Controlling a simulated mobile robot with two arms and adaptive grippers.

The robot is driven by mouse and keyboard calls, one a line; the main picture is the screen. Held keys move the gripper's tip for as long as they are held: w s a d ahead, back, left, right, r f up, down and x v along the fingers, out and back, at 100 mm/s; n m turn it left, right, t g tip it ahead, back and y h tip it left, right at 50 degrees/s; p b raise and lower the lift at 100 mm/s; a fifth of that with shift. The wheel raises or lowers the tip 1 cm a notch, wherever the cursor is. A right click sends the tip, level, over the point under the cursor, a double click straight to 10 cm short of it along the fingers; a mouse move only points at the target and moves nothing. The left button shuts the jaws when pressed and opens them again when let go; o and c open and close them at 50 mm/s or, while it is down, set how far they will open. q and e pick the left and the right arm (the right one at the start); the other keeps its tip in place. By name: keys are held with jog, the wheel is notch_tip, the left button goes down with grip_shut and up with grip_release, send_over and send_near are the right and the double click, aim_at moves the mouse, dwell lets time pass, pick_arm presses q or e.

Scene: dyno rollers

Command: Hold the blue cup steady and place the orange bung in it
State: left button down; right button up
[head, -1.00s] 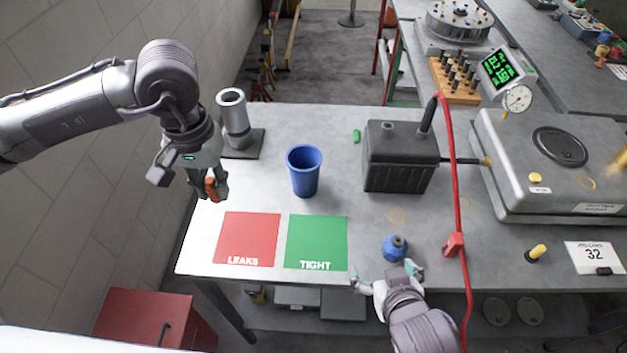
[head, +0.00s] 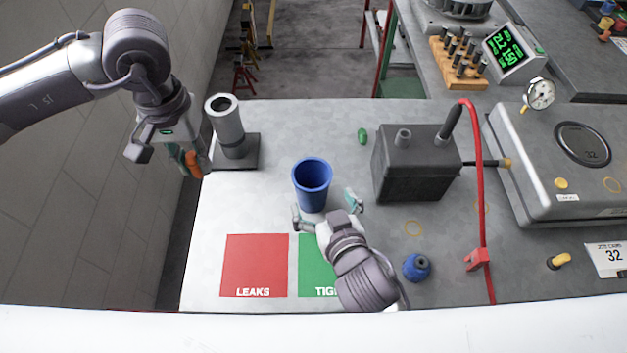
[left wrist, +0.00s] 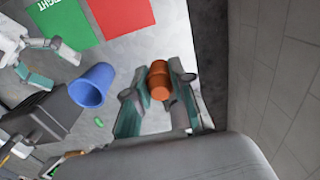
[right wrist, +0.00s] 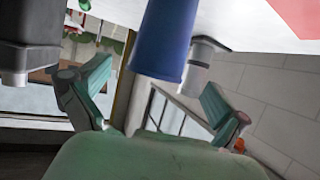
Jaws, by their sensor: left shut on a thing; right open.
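The blue cup (head: 312,184) stands upright and looks empty on the grey bench, behind the green mat. My right gripper (head: 328,203) is open just in front of the cup, its fingers spread towards either side of it. In the right wrist view the cup (right wrist: 165,40) rises between the open fingers (right wrist: 150,100), not gripped. My left gripper (head: 190,165) is shut on the orange bung (head: 193,164) at the bench's left edge, left of the cup. The left wrist view shows the bung (left wrist: 159,80) between the two fingers.
A grey cylinder on a stand (head: 228,125) is between my left gripper and the cup. A black box (head: 408,165) stands right of the cup. A red mat (head: 254,262) and a green mat (head: 310,255) lie in front. A blue bulb (head: 416,267) and red hose (head: 478,170) are to the right.

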pick_arm(q)
jog(key=shift+r+p, duration=0.45)
jog(key=shift+r, duration=0.1)
pick_arm(e)
jog(key=x, duration=0.8)
jog(key=shift+d, duration=0.1)
jog(key=c, duration=1.2)
pick_arm(q)
jog(key=w+d+f, duration=0.2)
jog(key=w+d, duration=0.3)
jog(key=d, duration=0.5)
pick_arm(e)
jog(key=shift+o, duration=0.2)
pick_arm(q)
jog(key=m, duration=0.1)
send_over(312, 175)
jog(key=s, duration=0.3)
notch_tip(312, 175, down, 2)
pick_arm(e)
jog(key=shift+d, duration=0.1)
pick_arm(q)
jog(key=shift+s+f, duration=0.15)
jog(key=shift+f, duration=4.85)
